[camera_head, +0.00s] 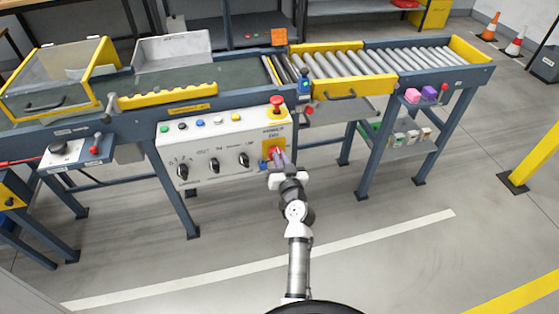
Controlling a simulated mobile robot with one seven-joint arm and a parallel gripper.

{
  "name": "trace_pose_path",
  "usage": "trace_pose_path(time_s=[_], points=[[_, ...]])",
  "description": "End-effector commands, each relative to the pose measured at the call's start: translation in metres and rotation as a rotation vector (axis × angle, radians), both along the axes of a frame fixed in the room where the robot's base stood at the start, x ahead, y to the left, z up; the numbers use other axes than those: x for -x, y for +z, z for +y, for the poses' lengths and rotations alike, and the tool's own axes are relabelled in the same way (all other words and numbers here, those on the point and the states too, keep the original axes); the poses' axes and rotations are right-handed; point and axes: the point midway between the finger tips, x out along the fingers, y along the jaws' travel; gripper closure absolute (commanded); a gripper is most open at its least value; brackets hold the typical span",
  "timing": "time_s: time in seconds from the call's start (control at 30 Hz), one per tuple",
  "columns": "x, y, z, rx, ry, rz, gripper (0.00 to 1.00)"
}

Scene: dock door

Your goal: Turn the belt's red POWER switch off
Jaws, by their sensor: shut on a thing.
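The white control panel (215,160) hangs on the front of the belt frame. At its right end is a yellow plate (266,145) with the red POWER switch (270,152) on it. My gripper (275,158) is at this switch, reaching up from the front, and is shut on it. The fingers and wrist hide most of the switch, so I cannot tell which way its handle points. The belt (235,76) is dark green and runs behind the panel.
The panel also has several black knobs (214,165) and coloured buttons. A red mushroom button (277,101) stands above the switch. To the right are the roller conveyor (345,65) and a shelf (405,145) with small boxes. The floor in front is clear.

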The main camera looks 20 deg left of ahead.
Motion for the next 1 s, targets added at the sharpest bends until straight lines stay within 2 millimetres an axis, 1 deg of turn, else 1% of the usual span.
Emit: trace_pose_path(time_s=[1.0], points=[[-0.009, -0.010, -0.013, -0.797, -0.002, 0.534, 1.00]])
